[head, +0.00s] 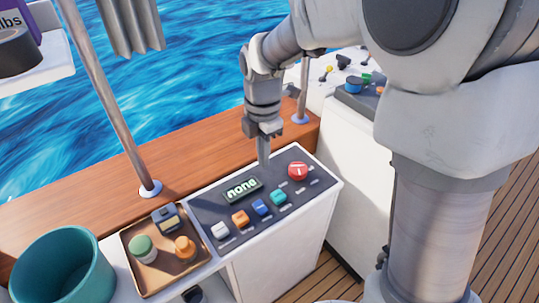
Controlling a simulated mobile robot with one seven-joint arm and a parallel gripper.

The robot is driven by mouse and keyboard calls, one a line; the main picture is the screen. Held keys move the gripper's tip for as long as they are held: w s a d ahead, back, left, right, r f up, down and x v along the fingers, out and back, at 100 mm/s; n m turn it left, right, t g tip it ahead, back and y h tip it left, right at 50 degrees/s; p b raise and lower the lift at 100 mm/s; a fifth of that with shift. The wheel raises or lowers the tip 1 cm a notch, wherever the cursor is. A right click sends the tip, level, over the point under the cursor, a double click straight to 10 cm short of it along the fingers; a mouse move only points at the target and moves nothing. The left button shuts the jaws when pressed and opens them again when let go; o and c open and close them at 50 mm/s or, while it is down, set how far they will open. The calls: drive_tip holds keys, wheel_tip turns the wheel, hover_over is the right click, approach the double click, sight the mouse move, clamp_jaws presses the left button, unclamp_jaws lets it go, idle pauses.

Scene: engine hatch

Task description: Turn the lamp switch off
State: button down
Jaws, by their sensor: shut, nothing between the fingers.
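A dark control panel (293,203) sits on top of a white cabinet. It carries a lit display (242,190) reading "none", a round red button (298,171), and white (221,230), orange (240,218), blue (261,207) and teal (279,197) controls in a row. I cannot tell which of these, if any, is the lamp switch. My gripper (264,161) points down, shut and empty, at the panel's back edge, behind the display and left of the red button. Whether its tip touches the panel is unclear.
A brown tray (155,276) with a few small items lies left of the panel, beside a teal pot (62,268). A second console (358,97) with knobs stands behind at right. A metal post (115,105) rises from the wooden rail (185,165); water lies beyond.

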wheel_tip(320, 180, up, 10)
drive_tip(key=s+d+p, duration=0.1)
drive_tip(key=shift+s+f, duration=0.25)
drive_tip(key=shift+s, duration=0.05)
